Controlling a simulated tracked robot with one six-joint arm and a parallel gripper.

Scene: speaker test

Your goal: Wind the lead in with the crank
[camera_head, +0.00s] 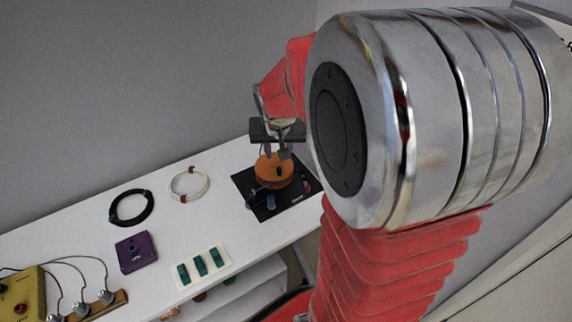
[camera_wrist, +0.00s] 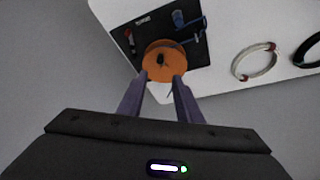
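An orange reel (camera_head: 268,182) stands on a black board (camera_head: 303,202) at the right end of the white table. In the wrist view the reel (camera_wrist: 150,72) has a small dark knob (camera_wrist: 160,59) on its top, which looks like the crank's handle. A blue piece (camera_wrist: 178,19) with thin blue parts beside it sits on the board; I cannot tell which of it is lead. In the head view my gripper (camera_head: 275,150) partly hides the reel's top.
A white cable coil (camera_head: 189,184) and a black coil (camera_head: 132,207) lie left of the board. A purple box (camera_head: 136,252), a pale plate with green blocks (camera_head: 201,266) and a yellow box (camera_head: 22,295) with cables are nearer the left front. A wall runs behind the table.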

